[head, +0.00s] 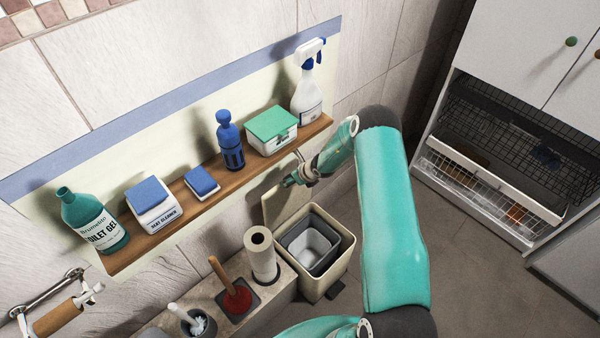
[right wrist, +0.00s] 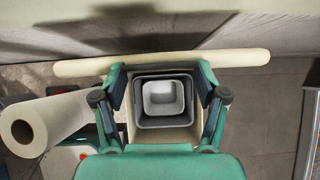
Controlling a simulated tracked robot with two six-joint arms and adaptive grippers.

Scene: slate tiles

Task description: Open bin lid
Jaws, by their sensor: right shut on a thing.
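The cream bin (head: 338,268) stands on the floor beside the low ledge, with a grey inner bucket (head: 312,245) visible inside. Its lid (head: 276,208) is raised, standing steeply at the wall side, so the bin mouth is uncovered. My right gripper (head: 291,180) is at the lid's upper edge and is shut on it. In the right wrist view the lid (right wrist: 240,60) shows nearly edge-on as a pale bar beyond my right gripper's fingers (right wrist: 160,82). The grey bucket (right wrist: 140,121) shows between the fingers. My left gripper is out of view.
A wooden shelf (head: 220,190) with several bottles and boxes runs along the wall above the bin. A paper roll (head: 262,262), a plunger (head: 236,297) and a toilet brush (head: 193,320) stand left of the bin. A white cabinet (head: 528,45) is at right. Open floor lies between.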

